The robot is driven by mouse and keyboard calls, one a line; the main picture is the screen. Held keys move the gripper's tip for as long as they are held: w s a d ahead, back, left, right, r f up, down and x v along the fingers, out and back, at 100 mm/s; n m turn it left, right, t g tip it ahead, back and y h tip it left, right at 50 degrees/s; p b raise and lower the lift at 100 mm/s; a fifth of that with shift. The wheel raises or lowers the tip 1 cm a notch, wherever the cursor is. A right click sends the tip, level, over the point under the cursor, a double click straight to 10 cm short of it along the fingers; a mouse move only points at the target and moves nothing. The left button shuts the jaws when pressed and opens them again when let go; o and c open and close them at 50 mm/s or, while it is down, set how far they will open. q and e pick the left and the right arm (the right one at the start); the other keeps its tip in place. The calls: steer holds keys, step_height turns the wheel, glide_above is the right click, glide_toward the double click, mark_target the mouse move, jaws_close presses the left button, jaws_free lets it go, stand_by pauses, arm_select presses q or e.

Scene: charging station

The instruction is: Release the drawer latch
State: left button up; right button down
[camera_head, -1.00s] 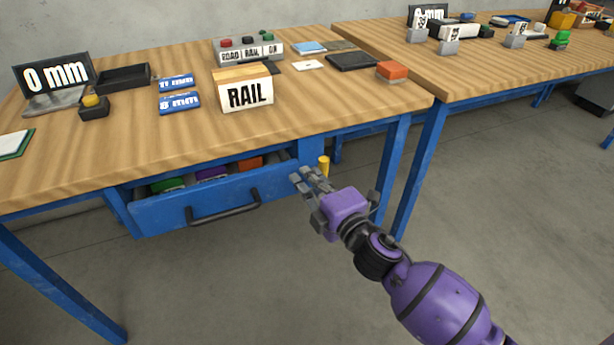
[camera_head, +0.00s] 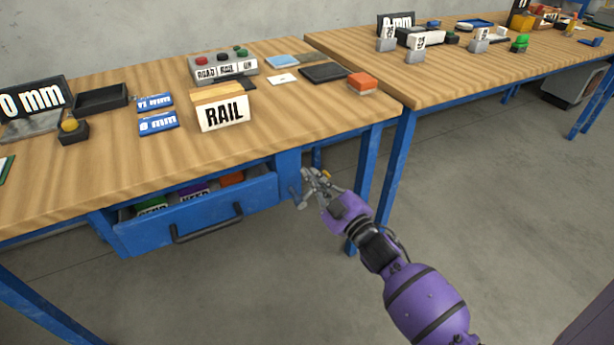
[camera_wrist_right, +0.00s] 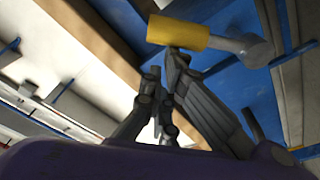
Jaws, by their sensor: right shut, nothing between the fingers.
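The latch has a yellow cylindrical grip (camera_wrist_right: 178,33) on a grey rod, seen in the right wrist view against the blue drawer housing. In the head view only a small bit of its yellow (camera_head: 327,174) shows, to the right of the drawer; the gripper covers the rest. My right gripper (camera_head: 308,182) is shut and empty at the latch. In the wrist view its fingertips (camera_wrist_right: 165,75) lie just below the yellow grip; I cannot tell whether they touch it. The blue drawer (camera_head: 205,212) stands partly open under the table. My left gripper is out of view.
A blue table leg (camera_head: 368,180) stands just right of my right gripper. Coloured labelled items lie in the drawer. The floor in front is clear.

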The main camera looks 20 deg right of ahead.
mark_target(327, 177)
steer(key=d+m, duration=0.1)
steer(key=d+f+m, duration=0.1)
steer(key=m, duration=0.1)
steer(key=d+f+m+h+p, duration=0.1)
steer(key=m, duration=0.1)
steer(key=shift+d+t, duration=0.15)
steer(key=shift+t, duration=0.15)
stand_by(0.4)
steer(key=shift+w+r+p, duration=0.15)
steer(key=shift+r+p, duration=0.25)
steer(key=shift+r, duration=0.05)
steer(key=s+r+p, duration=0.1)
steer(key=s+p, duration=0.1)
steer(key=s, duration=0.7)
steer(key=shift+s+a+r+p, duration=0.2)
steer(key=shift+a+r+p, duration=0.05)
steer(key=shift+p, duration=0.15)
